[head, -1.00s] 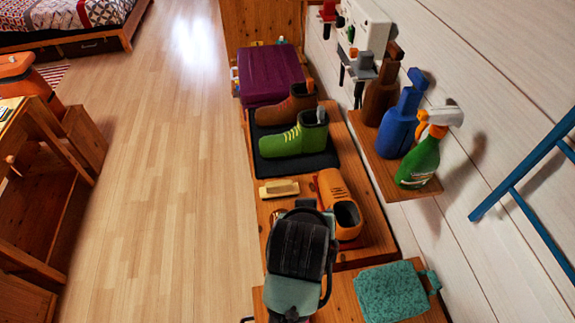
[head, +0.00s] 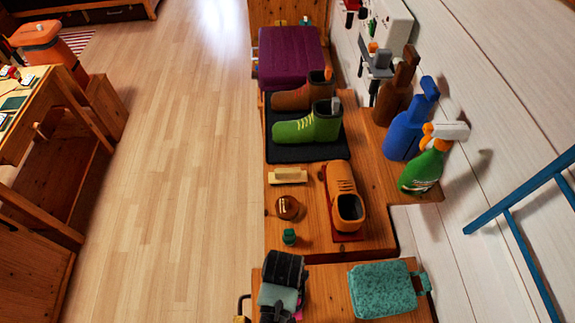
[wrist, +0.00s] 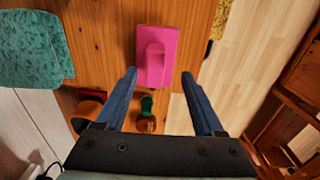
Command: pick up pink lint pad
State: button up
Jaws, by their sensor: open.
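The pink lint pad (wrist: 155,62) lies on the near wooden bench in the wrist view, a flat pink rectangle with a raised pink grip on top. In the head view only a small pink bit (head: 298,313) shows beside my arm, which hides the rest. My gripper (wrist: 159,78) is open and empty. In the wrist view its two blue fingers stand apart, one on each side of the pad's lower end, above the bench. I cannot tell the exact height gap.
A teal textured pad (head: 382,289) lies on the same bench (head: 330,296), to the right. Beyond are a small green bottle (head: 289,237), a brown round item (head: 288,207), a brush (head: 287,175) and an orange shoe (head: 345,200). The floor at left is clear.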

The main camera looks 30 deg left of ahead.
jog(key=shift+w+d+f+p, duration=0.1)
jog(key=shift+w+f+p, duration=0.1)
jog(key=shift+f, duration=1)
jog(key=shift+w+d+f+p, duration=0.1)
jog(key=shift+w+f, duration=0.05)
jog(key=shift+f, duration=1.05)
grip_shut()
